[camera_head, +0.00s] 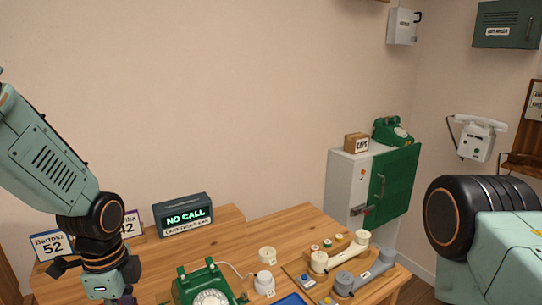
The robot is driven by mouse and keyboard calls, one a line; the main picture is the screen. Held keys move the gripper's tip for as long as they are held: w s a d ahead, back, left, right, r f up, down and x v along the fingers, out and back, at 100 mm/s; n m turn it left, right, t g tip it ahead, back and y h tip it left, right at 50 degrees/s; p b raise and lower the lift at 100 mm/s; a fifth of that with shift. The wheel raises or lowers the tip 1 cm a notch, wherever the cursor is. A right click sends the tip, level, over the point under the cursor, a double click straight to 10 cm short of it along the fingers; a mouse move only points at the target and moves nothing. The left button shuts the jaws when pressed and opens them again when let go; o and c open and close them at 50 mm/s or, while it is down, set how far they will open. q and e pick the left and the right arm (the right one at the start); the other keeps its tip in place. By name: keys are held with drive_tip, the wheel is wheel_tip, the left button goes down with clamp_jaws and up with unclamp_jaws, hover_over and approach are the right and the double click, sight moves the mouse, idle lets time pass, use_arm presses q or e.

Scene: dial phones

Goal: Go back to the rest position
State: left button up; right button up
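My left arm comes in from the left and hangs down over the left part of the wooden desk. Its dark wrist and the upper part of the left gripper (103,288) are at the bottom edge of the head view. The fingertips are cut off or hidden, so I cannot tell whether it is open or holds anything. My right arm shows large at the right edge as a black joint and a pale green link. The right gripper is out of view.
A green dial phone (203,287) and a display reading NO CALL (184,215) are on the desk (290,226). Name cards (50,246) stand near my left wrist. A board with handsets (338,268) lies right. A cabinet (347,187) carries another green phone (393,132); a white phone (478,138) hangs on the wall.

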use_arm(q)
drive_tip(key=s+d+f+n, duration=0.2)
drive_tip(key=s+f+n, duration=0.15)
drive_tip(key=f, duration=0.35)
drive_tip(key=s+d+f+n, duration=0.1)
drive_tip(key=s+f+n, duration=0.25)
drive_tip(key=f, duration=0.35)
drive_tip(key=s+f+n, duration=0.4)
drive_tip(key=s+n, duration=0.1)
drive_tip(key=s, duration=0.4)
drive_tip(key=s+f+n, duration=0.4)
drive_tip(key=s+n, duration=0.1)
drive_tip(key=s, duration=0.4)
wheel_tip(320, 180, down, 15)
drive_tip(key=b, duration=1.4)
drive_tip(key=shift+w+d+r+b, duration=0.2)
drive_tip(key=shift+d+b, duration=0.05)
drive_tip(key=shift+b, duration=0.15)
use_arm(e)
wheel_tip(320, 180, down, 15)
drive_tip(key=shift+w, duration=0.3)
use_arm(q)
drive_tip(key=shift+s, duration=0.2)
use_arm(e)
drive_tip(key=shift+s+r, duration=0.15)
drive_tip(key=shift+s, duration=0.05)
use_arm(q)
drive_tip(key=shift+w, duration=0.15)
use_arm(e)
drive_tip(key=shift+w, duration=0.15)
